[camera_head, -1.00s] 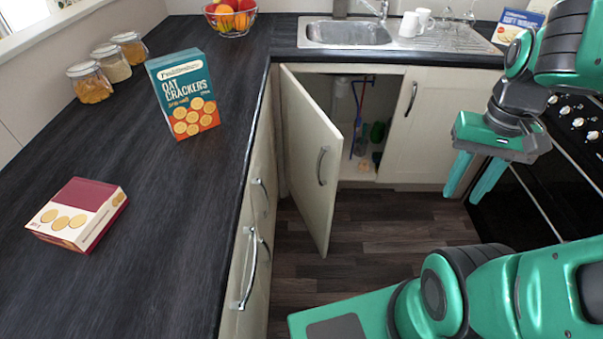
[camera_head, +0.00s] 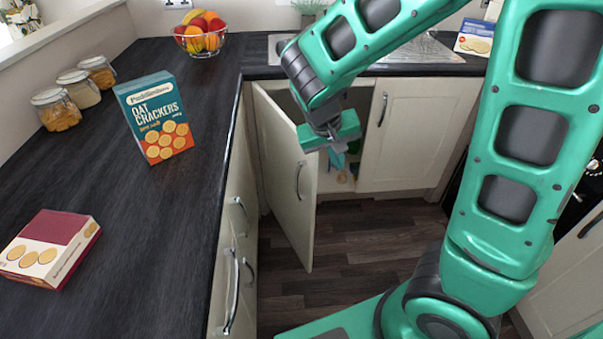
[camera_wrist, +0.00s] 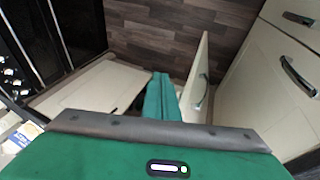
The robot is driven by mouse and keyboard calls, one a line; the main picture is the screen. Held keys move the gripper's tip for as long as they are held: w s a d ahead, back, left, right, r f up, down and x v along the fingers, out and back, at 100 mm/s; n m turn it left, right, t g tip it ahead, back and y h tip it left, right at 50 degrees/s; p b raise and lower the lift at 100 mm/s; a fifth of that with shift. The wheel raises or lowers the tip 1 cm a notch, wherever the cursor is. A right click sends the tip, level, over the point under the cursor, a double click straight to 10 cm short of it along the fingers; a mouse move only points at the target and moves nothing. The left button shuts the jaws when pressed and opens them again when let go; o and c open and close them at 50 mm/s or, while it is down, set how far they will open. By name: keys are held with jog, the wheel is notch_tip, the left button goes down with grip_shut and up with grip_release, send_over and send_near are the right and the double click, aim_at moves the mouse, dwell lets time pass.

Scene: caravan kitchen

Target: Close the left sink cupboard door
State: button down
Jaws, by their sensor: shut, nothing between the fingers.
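The left sink cupboard door (camera_head: 284,170) is cream with a curved metal handle and stands wide open, swung out into the room. In the wrist view the door (camera_wrist: 201,75) shows nearly edge-on, just right of my fingers. My gripper (camera_head: 337,158) is in front of the cupboard opening, on the inner side of the open door. In the wrist view my gripper's fingers (camera_wrist: 162,90) are together and empty. I cannot tell whether they touch the door. My arm hides much of the cupboard's inside and the sink.
The right sink cupboard door (camera_head: 418,133) is shut. Drawer fronts with handles (camera_head: 232,290) line the left unit, near the open door. The dark worktop (camera_head: 140,235) holds two cracker boxes, jars and a fruit bowl. The wooden floor (camera_head: 350,240) below the door is clear.

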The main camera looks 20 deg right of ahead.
jog(key=w+a+f+n+t, duration=0.1)
jog(key=w+a+f+t, duration=0.15)
jog(key=a, duration=0.45)
jog(key=w+a+f+n+t, duration=0.1)
jog(key=w+a+n, duration=0.15)
jog(key=a, duration=0.35)
send_near(297, 175)
notch_tip(297, 175, down, 4)
jog(key=d, duration=0.1)
jog(key=w+d+f, duration=0.1)
jog(key=shift+w+d+m+h, duration=0.15)
jog(key=shift+d+m+h, duration=0.15)
jog(key=shift+m+h, duration=0.1)
jog(key=shift+w+d, duration=0.15)
jog(key=shift+d, duration=0.8)
jog(key=shift+d+r, duration=0.1)
